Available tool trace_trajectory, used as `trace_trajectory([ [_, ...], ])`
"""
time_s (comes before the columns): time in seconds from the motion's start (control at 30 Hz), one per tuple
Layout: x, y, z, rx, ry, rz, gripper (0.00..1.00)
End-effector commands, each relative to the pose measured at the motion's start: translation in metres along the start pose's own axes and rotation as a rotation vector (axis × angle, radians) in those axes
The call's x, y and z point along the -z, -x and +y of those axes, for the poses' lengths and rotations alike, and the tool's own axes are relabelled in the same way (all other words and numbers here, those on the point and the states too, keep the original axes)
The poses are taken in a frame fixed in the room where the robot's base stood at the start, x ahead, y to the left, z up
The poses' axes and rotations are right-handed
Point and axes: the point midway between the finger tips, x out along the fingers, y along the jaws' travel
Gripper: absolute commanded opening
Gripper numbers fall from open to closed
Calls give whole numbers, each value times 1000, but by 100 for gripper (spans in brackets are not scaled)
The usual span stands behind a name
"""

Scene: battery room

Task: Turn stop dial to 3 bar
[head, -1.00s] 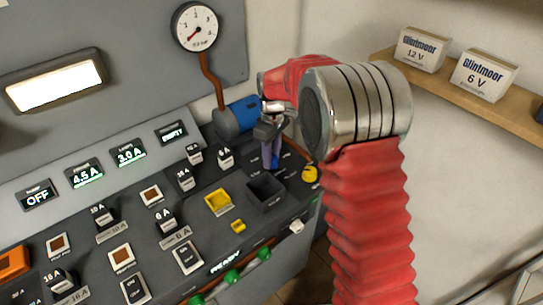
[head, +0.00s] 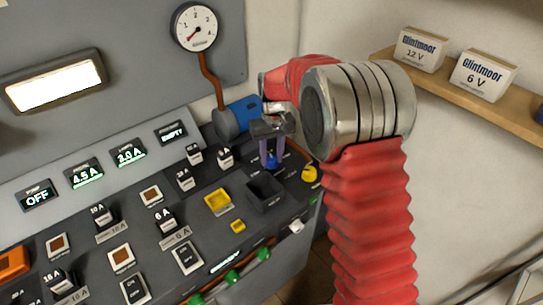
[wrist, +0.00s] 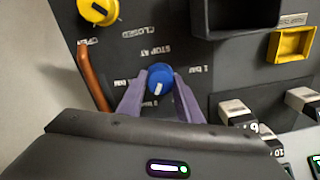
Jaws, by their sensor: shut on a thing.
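The blue stop dial (wrist: 160,78) is in the middle of the wrist view, below the words STOP AT. Its white mark points down in that view, towards a small label that I cannot read clearly; other labels sit to its left and right, the right one reading 1 bar. My gripper (wrist: 160,82) is shut on the dial, one purple finger on each side. In the head view my gripper (head: 271,157) points down at the panel's far right, with a little of the dial showing between the fingers. The round pressure gauge (head: 195,27) has its red needle at the lower left.
A yellow knob (wrist: 98,10) and a copper pipe (wrist: 92,75) are near the dial. A dark open box (head: 265,192) and a yellow holder (head: 218,202) stand on the panel close to my gripper. The PUMP display (head: 38,195) reads OFF. A shelf (head: 460,85) holds two battery boxes.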

Motion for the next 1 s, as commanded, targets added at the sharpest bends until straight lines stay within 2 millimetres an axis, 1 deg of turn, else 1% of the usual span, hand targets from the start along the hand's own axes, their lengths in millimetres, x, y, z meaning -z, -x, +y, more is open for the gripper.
trace_trajectory([
  [0.37, 1, 2, 0, -1, -4, 5, 10],
  [0.4, 1, 2, 0, -1, -4, 4, 35],
  [0.63, 1, 1, 0, 0, -4, 2, 51],
  [0.87, 0, 1, 0, 0, -3, 1, 51],
  [1.0, 1, 5, 0, 0, -3, 3, 51],
])
